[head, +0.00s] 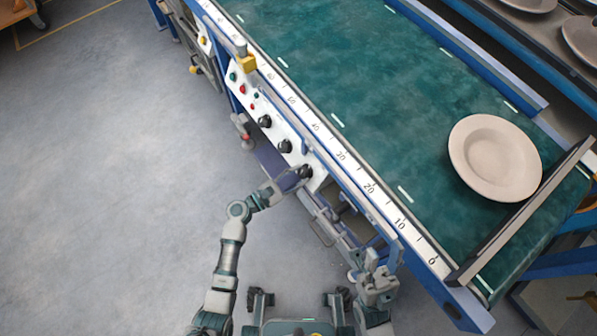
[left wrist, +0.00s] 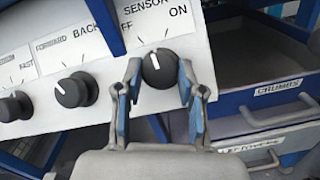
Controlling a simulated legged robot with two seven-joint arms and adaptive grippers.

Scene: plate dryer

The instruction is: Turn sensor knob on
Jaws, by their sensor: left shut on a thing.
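The black sensor knob (left wrist: 160,68) sits on the white control panel (left wrist: 215,75) under the label SENSOR, with OFF to its left and ON to its right. Its white mark points up and slightly left in the left wrist view. My left gripper (left wrist: 156,88) has its fingers on both sides of the knob, shut on it. In the head view, my left gripper (head: 299,175) is at the low right end of the panel, and the sensor knob (head: 306,171) is partly hidden by it. My right gripper (head: 376,284) is near the conveyor's front edge, away from the panel; its fingers are too small to judge.
Other black knobs (left wrist: 75,90) sit left of the sensor knob. The green conveyor belt (head: 370,90) carries a beige plate (head: 495,157). Drawers (left wrist: 275,95) with handles lie right of the panel. The grey floor (head: 100,170) at left is clear.

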